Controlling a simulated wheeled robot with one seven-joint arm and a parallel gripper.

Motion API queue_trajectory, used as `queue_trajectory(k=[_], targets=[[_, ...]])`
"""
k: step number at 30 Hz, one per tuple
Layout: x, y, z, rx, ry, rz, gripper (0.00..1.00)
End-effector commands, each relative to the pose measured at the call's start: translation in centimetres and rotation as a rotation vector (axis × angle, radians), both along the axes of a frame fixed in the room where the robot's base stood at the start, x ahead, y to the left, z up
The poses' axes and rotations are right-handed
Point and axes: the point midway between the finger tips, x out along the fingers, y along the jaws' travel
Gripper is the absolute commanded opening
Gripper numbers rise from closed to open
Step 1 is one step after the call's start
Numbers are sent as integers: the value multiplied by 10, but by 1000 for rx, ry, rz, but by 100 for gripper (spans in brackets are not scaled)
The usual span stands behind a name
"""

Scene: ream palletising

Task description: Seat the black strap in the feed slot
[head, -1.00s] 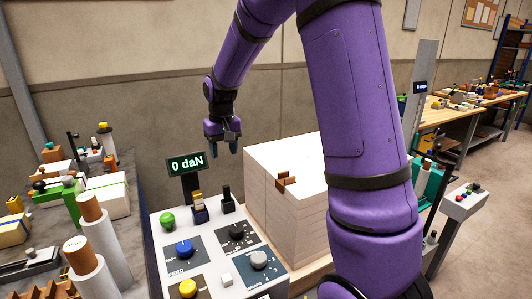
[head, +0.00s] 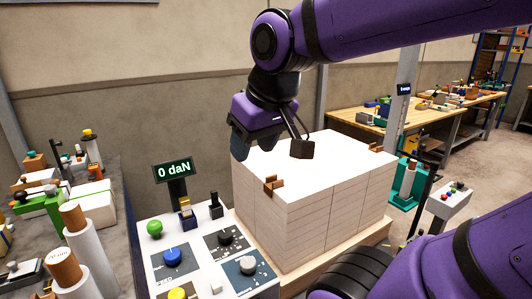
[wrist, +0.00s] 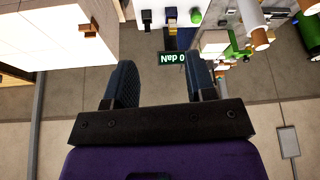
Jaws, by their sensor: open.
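My gripper (head: 240,150) is over the left rear edge of the white ream stack (head: 315,212) in the head view. In the wrist view its two dark fingers (wrist: 163,78) are apart, with nothing between them. I cannot make out the black strap in any view. The feed slot is not clearly recognisable either. A control panel (head: 200,266) stands left of the stack, with a blue knob (head: 172,257), a black knob (head: 225,238) and small upright fittings at its rear. A display (head: 175,170) there reads 0 daN.
Brown corner pieces (head: 273,185) sit on the stack's top edges, one also at the far right (head: 376,148). A cluttered bench (head: 112,240) with rolls is on the left. A worktable (head: 360,118) and a pedestal with buttons (head: 447,203) are at the right.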

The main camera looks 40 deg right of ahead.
Motion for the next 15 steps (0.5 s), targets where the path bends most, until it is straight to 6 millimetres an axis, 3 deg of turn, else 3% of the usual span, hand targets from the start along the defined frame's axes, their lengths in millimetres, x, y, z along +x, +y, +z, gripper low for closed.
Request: queue_trajectory(k=[3,6,15], targets=[[-22,2,-3,-1,-30,12,51],[-32,3,-5,-1,-42,17,51],[-36,4,-6,-2,-46,20,51]])
